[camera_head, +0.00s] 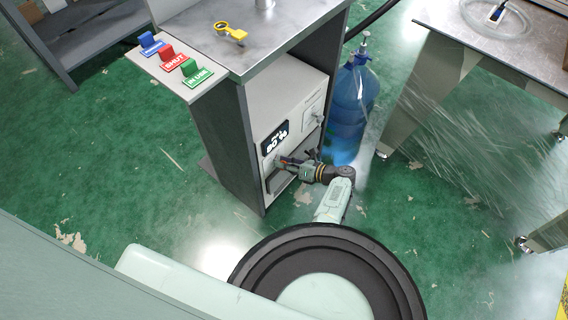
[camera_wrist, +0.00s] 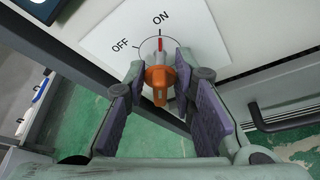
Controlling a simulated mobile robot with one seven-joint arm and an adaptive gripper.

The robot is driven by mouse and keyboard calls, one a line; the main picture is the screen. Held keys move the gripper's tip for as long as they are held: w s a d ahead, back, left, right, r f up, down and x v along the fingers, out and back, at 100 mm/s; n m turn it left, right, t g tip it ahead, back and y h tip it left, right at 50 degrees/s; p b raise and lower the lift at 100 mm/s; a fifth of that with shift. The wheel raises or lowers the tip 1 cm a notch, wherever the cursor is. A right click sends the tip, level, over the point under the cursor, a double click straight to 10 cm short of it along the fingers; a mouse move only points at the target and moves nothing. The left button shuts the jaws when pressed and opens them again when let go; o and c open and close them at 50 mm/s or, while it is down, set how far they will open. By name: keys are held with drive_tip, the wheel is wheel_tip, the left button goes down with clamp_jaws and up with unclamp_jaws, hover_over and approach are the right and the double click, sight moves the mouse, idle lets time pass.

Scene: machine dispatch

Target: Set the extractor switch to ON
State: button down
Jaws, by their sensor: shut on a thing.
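The extractor switch in the wrist view has a white plate (camera_wrist: 105,35) marked OFF at the left and ON at the top. Its grey and orange knob (camera_wrist: 160,77) sticks out toward me, and the red mark behind it lines up with ON. My gripper (camera_wrist: 170,92) has its two dark-padded fingers on either side of the knob and is shut on it. In the head view my gripper (camera_head: 284,162) reaches the front of the grey cabinet (camera_head: 225,140), low under the display; the knob is mostly hidden there.
A dark display (camera_head: 275,138) and another knob (camera_head: 318,118) are on the cabinet front. Blue, red and green signs (camera_head: 173,60) and a yellow item (camera_head: 230,32) lie on top. A blue bottle (camera_head: 352,100) stands at right; green floor is clear to the left.

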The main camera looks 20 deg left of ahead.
drive_tip(key=c, duration=1.7)
unclamp_jaws()
drive_tip(key=shift+d, duration=0.1)
drive_tip(key=v, duration=1.2)
